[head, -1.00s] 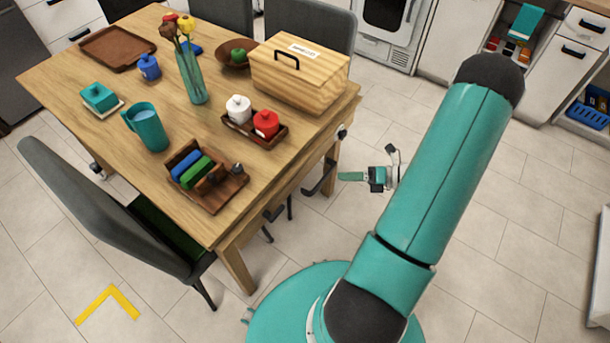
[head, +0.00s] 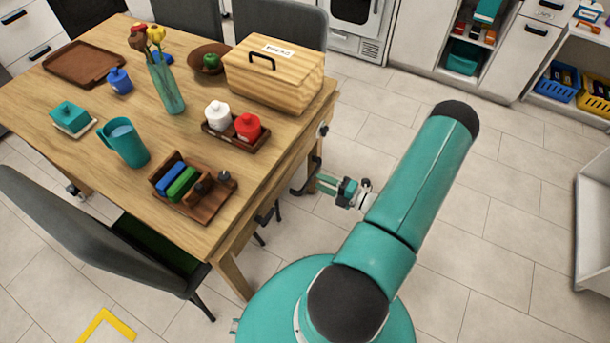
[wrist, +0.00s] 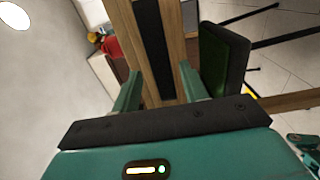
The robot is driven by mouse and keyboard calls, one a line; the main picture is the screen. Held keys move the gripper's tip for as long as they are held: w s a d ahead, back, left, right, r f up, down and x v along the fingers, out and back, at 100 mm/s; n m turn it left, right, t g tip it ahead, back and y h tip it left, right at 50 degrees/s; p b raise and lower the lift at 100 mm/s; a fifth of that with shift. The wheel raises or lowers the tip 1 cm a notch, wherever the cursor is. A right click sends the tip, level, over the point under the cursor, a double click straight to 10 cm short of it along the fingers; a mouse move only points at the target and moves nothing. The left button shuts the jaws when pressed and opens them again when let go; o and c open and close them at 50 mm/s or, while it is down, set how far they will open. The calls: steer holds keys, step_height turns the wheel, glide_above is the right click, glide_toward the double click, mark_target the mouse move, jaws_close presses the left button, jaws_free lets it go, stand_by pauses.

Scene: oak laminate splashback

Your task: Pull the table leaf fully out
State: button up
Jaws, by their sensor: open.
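The wooden table (head: 215,140) stands at the left in the head view. Its leaf edge (head: 283,167) runs along the side facing me, and the leaf looks tucked under the top. A dark handle (head: 299,189) sticks out below that edge. My gripper (head: 323,181) is right beside the handle, at its right. In the wrist view my gripper (wrist: 160,72) is open, its two teal fingers either side of a long dark strip (wrist: 155,40) on the wood, probably the handle. Whether the fingers touch it I cannot tell.
A caddy (head: 193,190), a tray with red and white jars (head: 236,132), a flower vase (head: 167,86) and a wooden bread box (head: 275,75) stand on the table. A grey chair (head: 90,225) is at the near-left side. The tiled floor at right is clear.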

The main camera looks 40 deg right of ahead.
mark_target(312, 178)
steer(key=x, duration=0.6)
steer(key=shift+w+a, duration=0.15)
steer(key=shift+w, duration=0.15)
jaws_close()
